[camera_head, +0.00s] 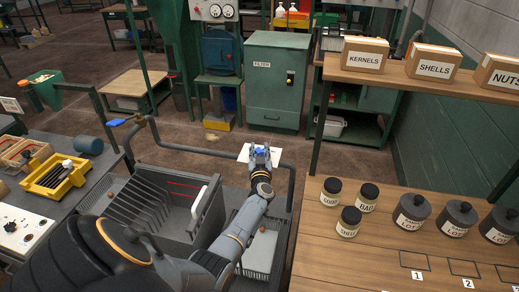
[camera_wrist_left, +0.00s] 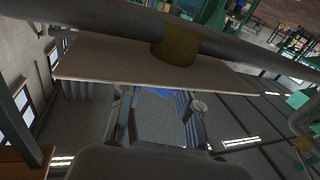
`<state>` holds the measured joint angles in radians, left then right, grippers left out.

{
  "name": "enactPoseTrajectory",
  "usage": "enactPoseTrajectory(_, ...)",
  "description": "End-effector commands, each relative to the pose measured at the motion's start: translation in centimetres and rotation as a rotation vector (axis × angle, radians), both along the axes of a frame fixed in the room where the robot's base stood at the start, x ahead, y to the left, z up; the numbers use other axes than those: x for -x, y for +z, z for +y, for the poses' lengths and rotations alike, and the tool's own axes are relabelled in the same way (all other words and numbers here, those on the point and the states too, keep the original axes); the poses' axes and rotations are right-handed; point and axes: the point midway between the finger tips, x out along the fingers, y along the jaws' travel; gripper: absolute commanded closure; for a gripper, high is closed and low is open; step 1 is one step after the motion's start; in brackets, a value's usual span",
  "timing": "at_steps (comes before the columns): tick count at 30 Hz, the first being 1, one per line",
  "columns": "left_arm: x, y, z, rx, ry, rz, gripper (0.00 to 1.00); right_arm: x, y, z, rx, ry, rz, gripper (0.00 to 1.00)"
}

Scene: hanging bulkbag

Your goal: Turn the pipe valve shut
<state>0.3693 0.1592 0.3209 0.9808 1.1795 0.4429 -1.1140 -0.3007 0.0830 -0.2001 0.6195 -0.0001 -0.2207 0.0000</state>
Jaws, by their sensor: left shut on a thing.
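A grey pipe (camera_head: 205,152) runs behind the crate and bends down at its right end. The pipe (camera_wrist_left: 90,17) with a brass-coloured fitting (camera_wrist_left: 176,50) crosses above the plate (camera_wrist_left: 100,62). The handle is mostly hidden by the fingers. My right gripper is not seen.
A grey slotted crate (camera_head: 160,205) stands left of my left arm. A wooden shelf (camera_head: 345,205) with jars is on the right, boxes above. A yellow tray (camera_head: 58,175) is at the left.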

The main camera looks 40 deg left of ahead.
Motion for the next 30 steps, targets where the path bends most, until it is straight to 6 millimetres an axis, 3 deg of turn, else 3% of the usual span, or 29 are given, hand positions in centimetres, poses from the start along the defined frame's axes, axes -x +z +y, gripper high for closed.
enactPoseTrajectory(5, -0.2, 0.0, -0.2, 0.007, 0.133, -0.001, 0.99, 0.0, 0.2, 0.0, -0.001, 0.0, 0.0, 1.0)
enactPoseTrajectory(10, -0.2, -0.5, -0.2, 0.008, 0.29, -0.002, 0.99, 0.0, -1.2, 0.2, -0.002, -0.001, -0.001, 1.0)
enactPoseTrajectory(18, -0.1, -0.9, -0.1, 0.007, 0.531, -0.003, 0.99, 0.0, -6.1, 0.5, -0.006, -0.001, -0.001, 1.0)
enactPoseTrajectory(30, 0.0, -0.7, 0.0, 0.003, 0.748, -0.001, 0.99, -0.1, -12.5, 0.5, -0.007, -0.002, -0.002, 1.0)
